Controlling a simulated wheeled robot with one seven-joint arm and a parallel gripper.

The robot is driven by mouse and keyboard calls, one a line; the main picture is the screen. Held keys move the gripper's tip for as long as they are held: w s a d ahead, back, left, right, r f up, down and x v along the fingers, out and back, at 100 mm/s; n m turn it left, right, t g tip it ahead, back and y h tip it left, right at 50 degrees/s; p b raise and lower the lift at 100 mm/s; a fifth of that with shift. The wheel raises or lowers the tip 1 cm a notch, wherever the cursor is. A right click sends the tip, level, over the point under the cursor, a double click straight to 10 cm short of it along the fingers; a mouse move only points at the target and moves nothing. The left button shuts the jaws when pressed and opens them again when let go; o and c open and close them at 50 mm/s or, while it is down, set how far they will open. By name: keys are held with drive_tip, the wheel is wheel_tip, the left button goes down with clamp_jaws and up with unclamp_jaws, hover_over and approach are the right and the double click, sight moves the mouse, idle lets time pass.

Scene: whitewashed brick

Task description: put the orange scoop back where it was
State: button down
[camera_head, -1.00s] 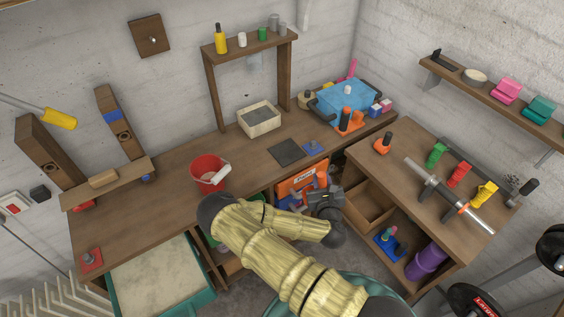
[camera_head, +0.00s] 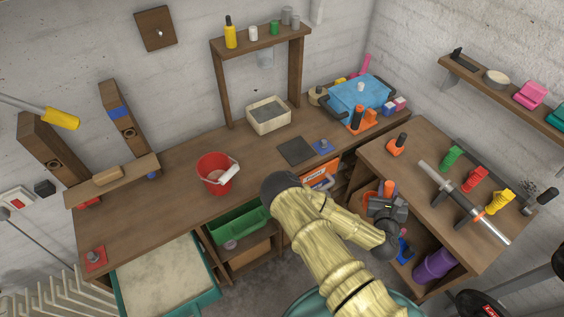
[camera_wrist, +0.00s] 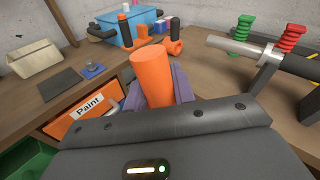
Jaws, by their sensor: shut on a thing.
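My gripper (camera_wrist: 158,98) is shut on an orange cylindrical piece (camera_wrist: 150,68), which appears to be part of the orange scoop. It stands up between the jaws in the wrist view, and its lower end is hidden by the gripper. In the head view my gripper (camera_head: 387,206) is at the inner corner between the two benches, in front of the right bench's open shelf. Orange (camera_head: 389,187) shows just beyond it there. I cannot make out the scoop's full shape.
An orange drawer marked Paint (camera_head: 318,181) is left of my gripper. A blue box (camera_head: 358,98) and black-handled orange tools (camera_head: 397,145) stand on the benches behind. A metal bar on stands (camera_head: 462,203) lies on the right bench. A red bucket (camera_head: 216,172) stands left.

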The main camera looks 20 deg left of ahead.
drive_tip(key=shift+d, duration=0.1)
idle(0.3)
drive_tip(key=w+a+f+n+y+b, duration=0.1)
drive_tip(key=w+a+n+y+b, duration=0.15)
drive_tip(key=w+a+y, duration=0.4)
drive_tip(key=w+a+f+n+y+b, duration=0.1)
drive_tip(key=w+a+f+b, duration=0.2)
drive_tip(key=a, duration=0.7)
drive_tip(key=w+a+r+n+g+y+b, duration=0.1)
drive_tip(key=a+r+n+g+y+b, duration=0.2)
drive_tip(key=a, duration=0.8)
drive_tip(key=w+a+r+n+g+y+b, duration=0.1)
drive_tip(key=a+r+n+g+y+b, duration=0.2)
drive_tip(key=a+r, duration=0.4)
drive_tip(key=a+g+y+b, duration=0.1)
drive_tip(key=a+y, duration=0.1)
drive_tip(key=a, duration=0.2)
drive_tip(key=shift+r, duration=0.3)
drive_tip(key=shift+w, duration=0.1)
wheel_tip(320, 180, down, 6)
drive_tip(key=p, duration=0.1)
drive_tip(key=shift+f, duration=0.15)
